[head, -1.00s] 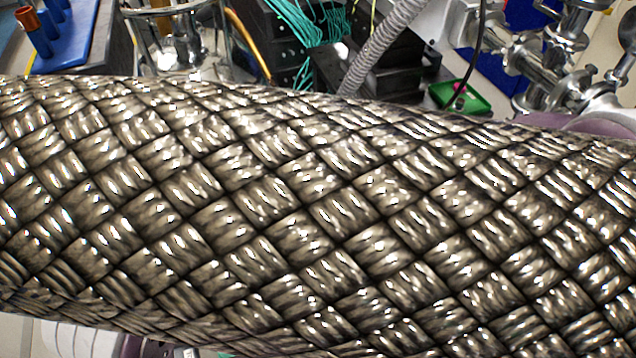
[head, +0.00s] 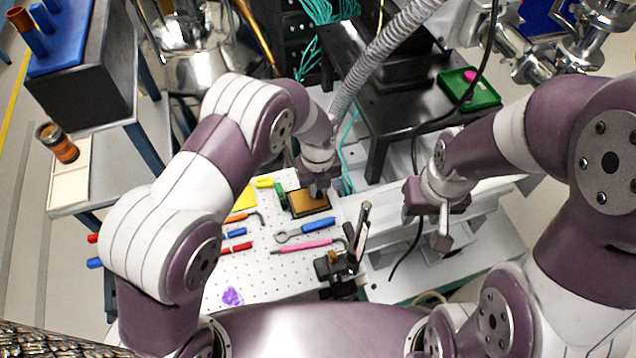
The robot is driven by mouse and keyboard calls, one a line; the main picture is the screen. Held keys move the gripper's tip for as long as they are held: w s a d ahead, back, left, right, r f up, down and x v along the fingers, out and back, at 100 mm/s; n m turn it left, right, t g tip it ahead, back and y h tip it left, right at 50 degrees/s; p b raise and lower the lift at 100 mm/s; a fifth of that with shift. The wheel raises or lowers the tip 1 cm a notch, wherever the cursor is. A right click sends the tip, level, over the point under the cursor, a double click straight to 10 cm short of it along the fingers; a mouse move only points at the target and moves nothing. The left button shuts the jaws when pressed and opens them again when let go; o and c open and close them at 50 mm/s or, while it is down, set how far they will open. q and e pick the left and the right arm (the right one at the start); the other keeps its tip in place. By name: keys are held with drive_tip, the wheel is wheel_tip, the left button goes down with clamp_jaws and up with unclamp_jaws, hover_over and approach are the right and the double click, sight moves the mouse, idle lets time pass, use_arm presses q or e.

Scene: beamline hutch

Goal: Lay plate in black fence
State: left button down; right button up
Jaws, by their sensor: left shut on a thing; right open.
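A gold-brown plate (head: 303,203) shows at the far side of the white perforated board, with the black fence (head: 310,215) showing as a dark border around it. My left gripper (head: 317,192) comes down over the plate from above and is shut on it, at its right part. The fingertips are small and partly hidden, and I cannot tell whether the plate touches the bottom inside the fence or is just above it. My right gripper (head: 443,238) is open and empty, to the right of the board and apart from the plate.
On the white board (head: 275,275) lie a blue-handled wrench (head: 318,226), a pink screwdriver (head: 305,246) and other small tools. A black post mount (head: 340,270) stands at its right. A black table (head: 400,105) with a green tray (head: 470,92) stands behind. A grey corrugated hose (head: 385,45) hangs nearby.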

use_arm(q)
drive_tip(key=shift+r, duration=0.15)
drive_tip(key=shift+s, duration=0.1)
drive_tip(key=c, duration=1.1)
unclamp_jaws()
drive_tip(key=shift+f, duration=0.2)
drive_tip(key=shift+o, duration=0.2)
drive_tip(key=shift+r, duration=0.1)
